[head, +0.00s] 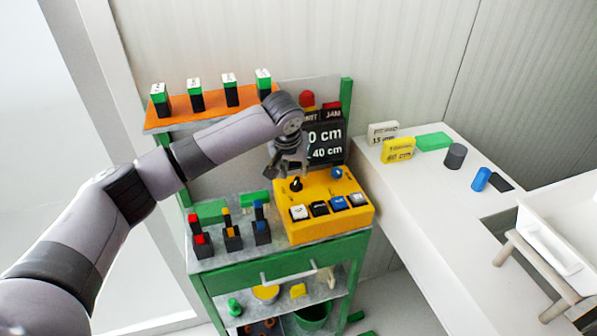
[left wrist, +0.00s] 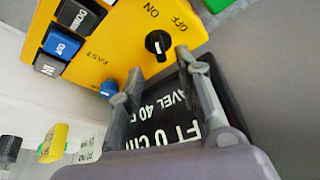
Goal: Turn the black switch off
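The black switch (head: 295,184) is a round knob on top of the yellow control box (head: 358,218). In the left wrist view the black switch (left wrist: 158,42) carries a white mark, with the printed words ON and OFF beside it. I cannot tell which word the mark points to. My left gripper (head: 284,172) is above and just behind the switch in the head view. In the left wrist view my left gripper (left wrist: 158,64) has its fingers spread, empty, with the switch just beyond the fingertips. My right gripper is not in view.
A blue knob (head: 337,173) and several push buttons (head: 319,208) share the box. A black display board (head: 327,135) stands close behind. Coloured toggle switches (head: 232,233) stand to the left. A white counter (head: 430,195) with small blocks is at right.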

